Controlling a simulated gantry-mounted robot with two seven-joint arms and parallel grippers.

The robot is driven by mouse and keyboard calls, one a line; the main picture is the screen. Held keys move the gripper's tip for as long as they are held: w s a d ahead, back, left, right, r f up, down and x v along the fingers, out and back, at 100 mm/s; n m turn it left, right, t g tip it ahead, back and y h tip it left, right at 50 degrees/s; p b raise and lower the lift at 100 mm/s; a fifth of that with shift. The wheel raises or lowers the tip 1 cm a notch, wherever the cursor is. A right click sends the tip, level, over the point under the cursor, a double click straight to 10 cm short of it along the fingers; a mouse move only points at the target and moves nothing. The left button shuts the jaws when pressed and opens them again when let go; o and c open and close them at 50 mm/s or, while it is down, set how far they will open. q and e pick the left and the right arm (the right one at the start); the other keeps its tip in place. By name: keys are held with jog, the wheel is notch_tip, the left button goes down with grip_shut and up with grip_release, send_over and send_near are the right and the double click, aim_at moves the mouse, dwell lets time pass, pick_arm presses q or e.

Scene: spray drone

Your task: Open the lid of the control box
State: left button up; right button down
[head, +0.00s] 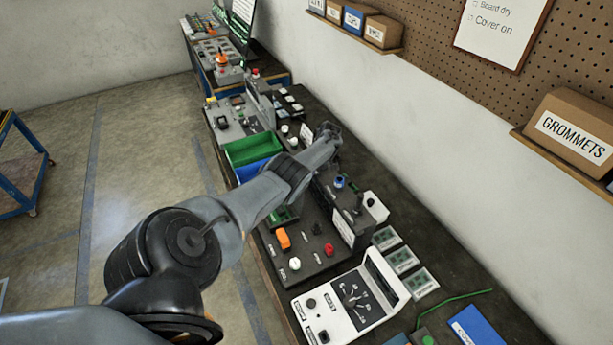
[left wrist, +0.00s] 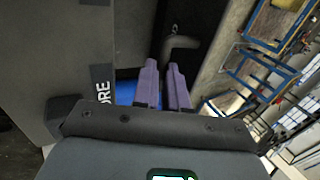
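My left arm reaches across the bench in the head view. Its gripper end (head: 330,132) is over the far middle of the bench; the fingertips are hidden there. In the left wrist view my left gripper (left wrist: 162,72) shows two purple fingers close together with a narrow gap. A dark bent bar, like a handle (left wrist: 182,42), shows at and just beyond the fingertips; I cannot tell if they grip it. A grey panel (left wrist: 55,45) stands left of the fingers. I cannot tell for sure which dark housing is the control box or how its lid stands. My right gripper is out of view.
A green bin (head: 250,148) and a blue bin lie beside my arm. A dark console (head: 310,262) with coloured knobs and a white meter (head: 345,305) stand nearer. Small green boards (head: 403,261) lie along the wall side. A shelf holds a GROMMETS box (head: 570,135).

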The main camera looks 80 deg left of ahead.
pick_arm(q)
jog(key=o, duration=0.5)
jog(key=shift+s+d+f, duration=0.25)
jog(key=shift+d+f, duration=0.05)
jog(key=shift+c, duration=0.2)
jog(key=b+v, duration=0.1)
jog(key=v, duration=0.4)
jog(key=b+v, duration=0.1)
jog(key=v, duration=0.4)
jog(key=shift+w+a, duration=0.15)
jog(key=shift+a, duration=0.05)
jog(key=shift+w+r, duration=0.2)
jog(key=shift+r, duration=0.25)
